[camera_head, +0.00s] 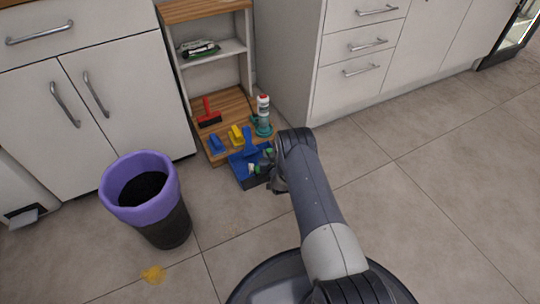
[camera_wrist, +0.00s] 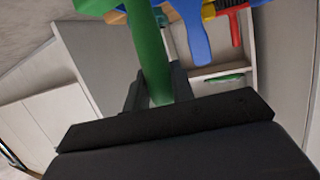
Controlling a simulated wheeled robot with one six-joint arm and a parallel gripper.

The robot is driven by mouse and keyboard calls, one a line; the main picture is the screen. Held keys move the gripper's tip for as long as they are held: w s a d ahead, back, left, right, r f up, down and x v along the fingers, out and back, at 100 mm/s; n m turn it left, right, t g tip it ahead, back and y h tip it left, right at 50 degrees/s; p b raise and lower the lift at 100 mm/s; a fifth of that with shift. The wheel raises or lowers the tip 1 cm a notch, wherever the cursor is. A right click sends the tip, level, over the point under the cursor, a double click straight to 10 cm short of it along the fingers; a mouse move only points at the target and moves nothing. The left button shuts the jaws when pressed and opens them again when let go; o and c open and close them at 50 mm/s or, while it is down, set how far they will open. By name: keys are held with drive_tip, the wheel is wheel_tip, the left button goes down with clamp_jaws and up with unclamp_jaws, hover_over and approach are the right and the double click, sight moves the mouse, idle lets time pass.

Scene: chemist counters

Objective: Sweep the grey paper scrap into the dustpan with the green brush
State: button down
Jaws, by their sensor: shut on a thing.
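My gripper (camera_head: 272,172) is low over the floor in the head view, at the right side of the blue dustpan (camera_head: 238,169). It is shut on the green brush, whose green handle (camera_wrist: 150,50) runs up between the fingers (camera_wrist: 158,88) in the wrist view. In the head view only small green parts of the brush (camera_head: 257,168) show beside the gripper. The dustpan lies in front of the wooden shelf, its handle pointing back. A small pale patch shows at the dustpan by the brush; I cannot tell whether it is bristles or the grey paper scrap. I cannot make out the scrap elsewhere.
A wooden shelf unit (camera_head: 248,65) holds a red brush (camera_head: 208,114), blue (camera_head: 216,143) and yellow (camera_head: 236,135) items and a bottle (camera_head: 263,110). A purple-rimmed bin (camera_head: 170,205) stands left; a yellow scrap (camera_head: 153,274) lies before it. The floor at right is clear.

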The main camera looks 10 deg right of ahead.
idle(0.4)
drive_tip(key=shift+s+d+r+p, duration=0.1)
drive_tip(key=shift+s+r+p, duration=0.2)
drive_tip(key=shift+r+p, duration=0.25)
drive_tip(key=shift+s+d+r+p, duration=0.1)
drive_tip(key=shift+s+r+p, duration=0.25)
drive_tip(key=shift+r, duration=0.2)
drive_tip(key=shift+r+p, duration=2.15)
drive_tip(key=shift+r, duration=1.8)
